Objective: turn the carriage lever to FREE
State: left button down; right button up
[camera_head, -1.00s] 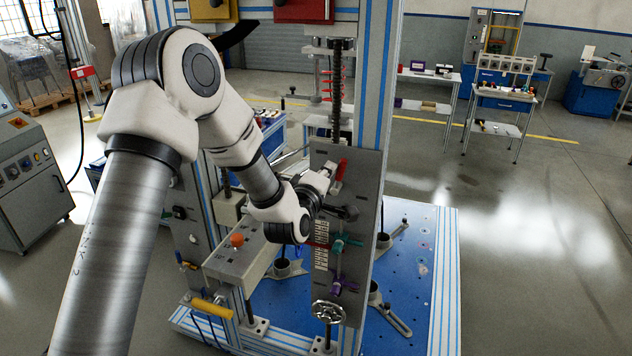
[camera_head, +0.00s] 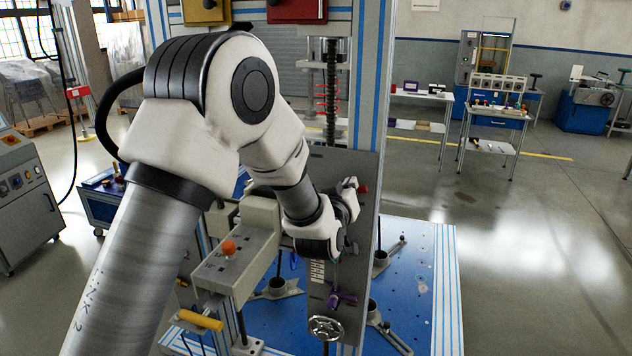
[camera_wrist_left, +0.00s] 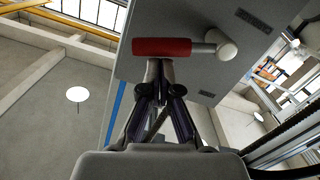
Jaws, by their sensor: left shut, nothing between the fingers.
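The lever has a red grip (camera_wrist_left: 163,47) and a pale round hub (camera_wrist_left: 226,46); in the left wrist view the grip lies across the top, pointing left from the hub. In the head view only a bit of red (camera_head: 364,188) shows, near the upper part of the grey panel (camera_head: 365,215). My left gripper (camera_wrist_left: 160,66) is shut and empty, its tips just below the grip's middle; I cannot tell whether they touch it. In the head view my wrist hides most of the gripper. Small plates on the panel are unreadable. My right gripper is not in view.
Lower on the panel are a purple star knob (camera_head: 343,298) and a handwheel (camera_head: 327,328). A grey beam with an orange knob (camera_head: 229,247) and a yellow handle (camera_head: 200,320) stands left of it. Blue-striped uprights (camera_head: 366,75) frame the panel. Floor at the right is open.

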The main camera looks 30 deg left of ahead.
pick_arm(q)
jog(key=f+m+b, duration=0.1)
jog(key=d+f+m+b, duration=0.1)
jog(key=shift+w+d+f+m, duration=0.1)
jog(key=shift+w+d+m, duration=0.05)
jog(key=shift+m, duration=0.25)
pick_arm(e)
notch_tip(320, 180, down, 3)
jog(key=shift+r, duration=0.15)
pick_arm(q)
jog(key=shift+f, duration=0.1)
